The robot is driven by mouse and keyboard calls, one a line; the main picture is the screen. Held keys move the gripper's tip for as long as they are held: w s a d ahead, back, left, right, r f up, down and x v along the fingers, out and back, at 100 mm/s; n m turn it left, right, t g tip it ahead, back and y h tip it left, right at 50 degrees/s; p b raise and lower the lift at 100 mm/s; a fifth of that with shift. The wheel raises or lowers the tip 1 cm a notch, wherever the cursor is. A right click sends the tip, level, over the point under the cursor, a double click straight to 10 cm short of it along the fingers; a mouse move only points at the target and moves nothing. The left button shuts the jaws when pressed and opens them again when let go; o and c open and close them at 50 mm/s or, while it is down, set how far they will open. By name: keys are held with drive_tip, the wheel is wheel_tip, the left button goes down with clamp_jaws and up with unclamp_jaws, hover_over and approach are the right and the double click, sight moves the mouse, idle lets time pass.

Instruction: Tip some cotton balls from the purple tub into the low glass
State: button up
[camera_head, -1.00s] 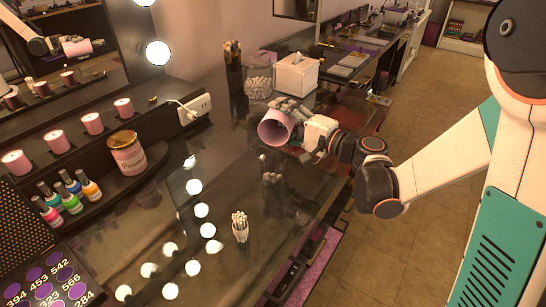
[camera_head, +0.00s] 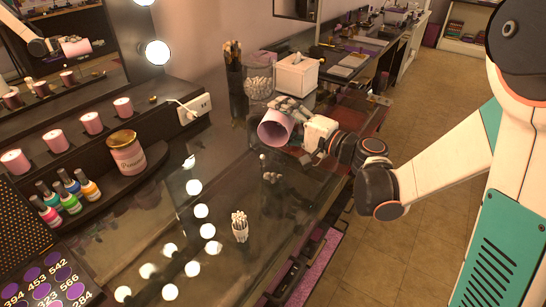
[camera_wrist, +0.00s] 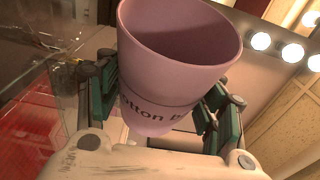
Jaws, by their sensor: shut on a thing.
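The purple tub (camera_head: 274,130) is in my gripper (camera_head: 290,118), tilted far over with its open mouth toward the lower left. In the wrist view the tub (camera_wrist: 175,60) sits between both fingers and shows part of its lettering, "otton". I see its inner wall but no cotton balls in it; its bottom is hidden. A clear glass (camera_head: 259,82) with white pieces in its lower part stands just behind the tub, and I cannot tell whether it is the low glass. A small white spot (camera_head: 263,157) shows below the tub's mouth, perhaps a cotton ball or a reflection.
A white tissue box (camera_head: 297,74) and a dark brush holder (camera_head: 234,62) stand behind the tub. A small cup of white sticks (camera_head: 240,228) stands nearer on the glossy counter. Nail polish bottles and a gold-lidded jar (camera_head: 126,153) are at left. The counter between is mostly clear.

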drive_tip(key=shift+s+a+f+n+b, duration=0.1)
drive_tip(key=shift+s+f+n+b, duration=0.15)
drive_tip(key=shift+n+b, duration=0.45)
idle(1.2)
drive_tip(key=shift+s+a+r+n+t+y+b, duration=0.15)
drive_tip(key=shift+s+r+n+t+y+b, duration=0.35)
drive_tip(key=shift+n, duration=0.5)
idle(2.0)
